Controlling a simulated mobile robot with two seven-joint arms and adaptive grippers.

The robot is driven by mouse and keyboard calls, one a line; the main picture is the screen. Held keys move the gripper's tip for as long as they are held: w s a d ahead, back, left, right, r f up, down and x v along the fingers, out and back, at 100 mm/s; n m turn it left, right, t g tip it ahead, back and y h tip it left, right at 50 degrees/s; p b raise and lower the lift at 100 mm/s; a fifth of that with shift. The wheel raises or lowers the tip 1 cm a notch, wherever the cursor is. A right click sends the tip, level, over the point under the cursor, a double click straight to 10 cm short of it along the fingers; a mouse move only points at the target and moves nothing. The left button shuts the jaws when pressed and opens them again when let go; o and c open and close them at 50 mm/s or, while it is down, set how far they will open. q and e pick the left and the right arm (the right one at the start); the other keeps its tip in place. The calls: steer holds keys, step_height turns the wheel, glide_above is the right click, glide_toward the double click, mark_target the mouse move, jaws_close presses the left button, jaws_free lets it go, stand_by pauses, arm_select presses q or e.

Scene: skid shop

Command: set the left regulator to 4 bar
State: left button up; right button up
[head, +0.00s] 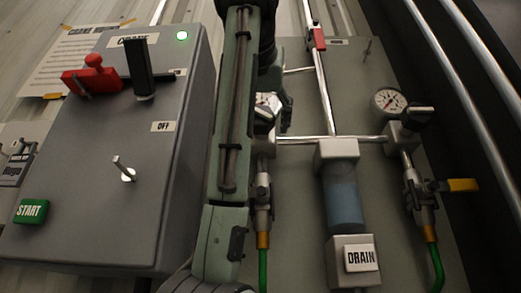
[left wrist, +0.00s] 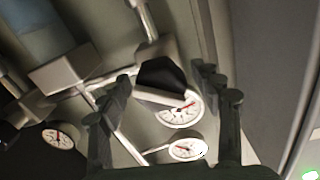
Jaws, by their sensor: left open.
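The left regulator shows in the left wrist view as a black knob (left wrist: 160,76) with a pale bar across it. Its white gauge (left wrist: 182,112) with a red needle is partly covered by the knob; I cannot read its value. My left gripper (left wrist: 164,88) is open, one finger on each side of the knob, with gaps visible in the picture; I see no clear contact. In the head view my left gripper (head: 276,95) is over the left regulator, hiding its knob and part of its gauge (head: 267,103).
The right regulator's gauge (head: 389,101) and black knob (head: 418,117) are to the right, above a yellow-handled valve (head: 460,185). A filter bowl (head: 343,200) hangs between the regulators. A grey crane control box (head: 110,160) stands to the left. Another small gauge (left wrist: 187,149) is near the knob.

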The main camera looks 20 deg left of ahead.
arm_select(q)
steer(key=c, duration=1.2)
steer(key=shift+m, duration=0.3)
